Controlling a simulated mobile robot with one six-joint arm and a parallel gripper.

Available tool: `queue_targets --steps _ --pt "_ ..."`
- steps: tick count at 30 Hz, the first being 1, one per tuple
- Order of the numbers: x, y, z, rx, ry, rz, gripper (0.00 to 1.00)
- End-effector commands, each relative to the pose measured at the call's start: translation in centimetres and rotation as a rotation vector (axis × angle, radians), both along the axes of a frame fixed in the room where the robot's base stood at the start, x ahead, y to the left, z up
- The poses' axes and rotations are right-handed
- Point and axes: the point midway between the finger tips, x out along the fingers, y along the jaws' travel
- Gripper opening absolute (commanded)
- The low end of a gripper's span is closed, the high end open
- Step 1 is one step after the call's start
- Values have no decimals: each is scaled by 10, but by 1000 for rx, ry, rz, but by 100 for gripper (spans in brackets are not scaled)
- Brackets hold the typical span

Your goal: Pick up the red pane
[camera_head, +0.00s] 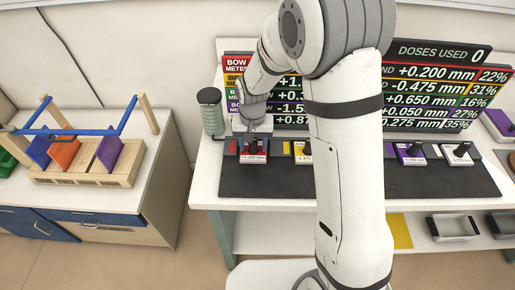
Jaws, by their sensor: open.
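A small red piece (253,157) with a black knob and a "+0.200 mm" label sits at the left of the black mat on the middle bench. It is the reddest pane-like thing in view. My gripper (252,134) is open right above it, around or just over the knob; I cannot tell whether it touches. An orange-red pane (64,152) stands tilted in the wooden rack (85,179) on the left bench, between purple panes (109,149). My arm hides the middle of the black mat.
Yellow (303,160), purple (411,161) and white (457,160) knobbed pieces share the black mat (280,182). The display boards (440,85) rise behind. Blue bars (75,132) span the rack.

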Motion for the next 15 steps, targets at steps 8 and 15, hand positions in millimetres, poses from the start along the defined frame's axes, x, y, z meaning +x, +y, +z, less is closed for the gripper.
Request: queue_targets --steps 8,15 --pt "0 1 0 0 -1 1 44" --pt "0 1 0 0 0 2 25"
